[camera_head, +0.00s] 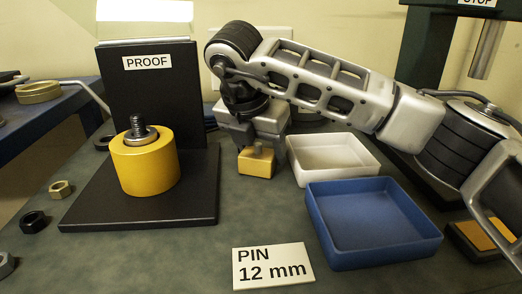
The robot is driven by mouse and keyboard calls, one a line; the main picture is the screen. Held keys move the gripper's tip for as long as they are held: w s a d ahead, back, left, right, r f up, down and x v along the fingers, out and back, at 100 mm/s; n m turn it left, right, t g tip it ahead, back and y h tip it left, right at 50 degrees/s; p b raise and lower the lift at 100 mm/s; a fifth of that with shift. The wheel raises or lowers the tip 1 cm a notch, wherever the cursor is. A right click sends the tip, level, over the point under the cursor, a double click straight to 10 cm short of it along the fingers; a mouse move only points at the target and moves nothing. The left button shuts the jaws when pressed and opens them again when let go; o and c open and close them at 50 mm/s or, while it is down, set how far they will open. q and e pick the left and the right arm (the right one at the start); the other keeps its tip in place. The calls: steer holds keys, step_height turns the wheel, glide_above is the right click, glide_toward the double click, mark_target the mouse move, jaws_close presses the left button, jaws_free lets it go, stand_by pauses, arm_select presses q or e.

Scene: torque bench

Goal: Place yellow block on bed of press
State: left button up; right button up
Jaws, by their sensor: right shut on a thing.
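The yellow block (256,165) is a small block with a knob on top, at the middle of the bench. I cannot tell whether the block touches the bench. The press (428,50) stands at the back right, dark green, with a grey ram (486,50) hanging down. My right arm hides much of its lower part, and I cannot make out its bed clearly. My left gripper is not in view.
A white tray (335,173) and a blue tray (375,255) lie right of the block. A PROOF stand (135,85) with a yellow cylinder (143,170) is on the left. A PIN 12 mm card (272,267) lies in front. Loose nuts (34,221) lie far left.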

steer(key=shift+r, duration=0.15)
steer(key=o, duration=1.3)
steer(key=shift+f, duration=0.2)
